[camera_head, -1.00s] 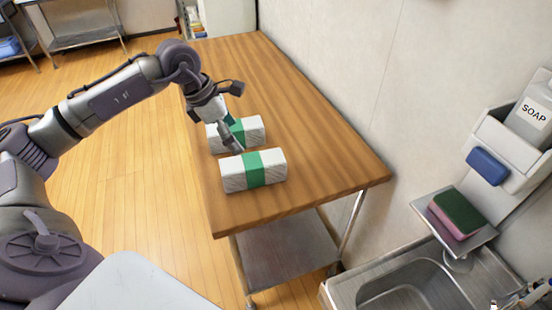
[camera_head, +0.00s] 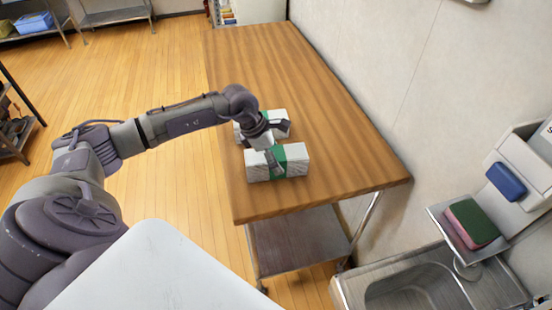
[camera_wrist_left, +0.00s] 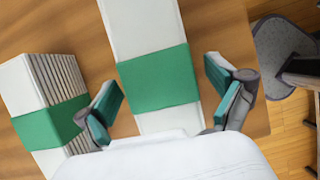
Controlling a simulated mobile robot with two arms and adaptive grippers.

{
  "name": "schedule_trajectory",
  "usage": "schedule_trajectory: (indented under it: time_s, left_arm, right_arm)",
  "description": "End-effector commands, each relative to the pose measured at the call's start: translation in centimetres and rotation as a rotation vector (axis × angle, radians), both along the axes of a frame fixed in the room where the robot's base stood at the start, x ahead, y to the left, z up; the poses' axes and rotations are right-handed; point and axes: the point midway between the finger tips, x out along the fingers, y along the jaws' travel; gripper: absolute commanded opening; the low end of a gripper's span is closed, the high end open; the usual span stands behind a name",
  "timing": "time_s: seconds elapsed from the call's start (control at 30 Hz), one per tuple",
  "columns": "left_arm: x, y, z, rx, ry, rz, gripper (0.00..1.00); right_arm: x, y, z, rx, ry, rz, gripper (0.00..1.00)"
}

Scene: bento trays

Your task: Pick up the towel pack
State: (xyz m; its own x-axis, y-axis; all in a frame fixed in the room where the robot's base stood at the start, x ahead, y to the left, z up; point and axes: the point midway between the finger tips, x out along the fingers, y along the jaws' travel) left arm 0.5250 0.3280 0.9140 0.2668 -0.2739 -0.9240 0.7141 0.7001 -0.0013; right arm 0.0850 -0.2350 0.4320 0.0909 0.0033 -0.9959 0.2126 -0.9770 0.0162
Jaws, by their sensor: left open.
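Two white towel packs with green bands lie side by side on the wooden table (camera_head: 300,95). The nearer pack (camera_head: 294,160) is partly hidden by my left gripper (camera_head: 273,161). My right gripper is out of view.
The wall (camera_head: 370,60) runs along the table's right side. A metal sink (camera_head: 425,290) and a small shelf with a green and pink sponge (camera_head: 472,222) are at the right. The table's far half is clear.

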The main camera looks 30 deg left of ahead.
Motion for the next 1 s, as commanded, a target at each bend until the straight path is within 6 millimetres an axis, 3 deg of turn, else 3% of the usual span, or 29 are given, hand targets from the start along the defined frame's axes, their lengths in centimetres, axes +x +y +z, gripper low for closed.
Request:
schedule_trajectory:
  time_s: [0.33,0.73,1.0]
  left_arm:
    - [0.25,-0.24,-0.85,0.001,-0.001,-0.001,0.92]
    - [0.25,-0.22,-0.8,0.0,-0.001,0.0,0.25]
    - [0.28,-0.22,-0.68,0.0,-0.003,0.0,0.24]
  right_arm:
    - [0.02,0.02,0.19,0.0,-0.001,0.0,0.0]
    - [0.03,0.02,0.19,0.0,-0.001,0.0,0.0]
    - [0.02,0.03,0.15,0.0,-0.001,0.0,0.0]
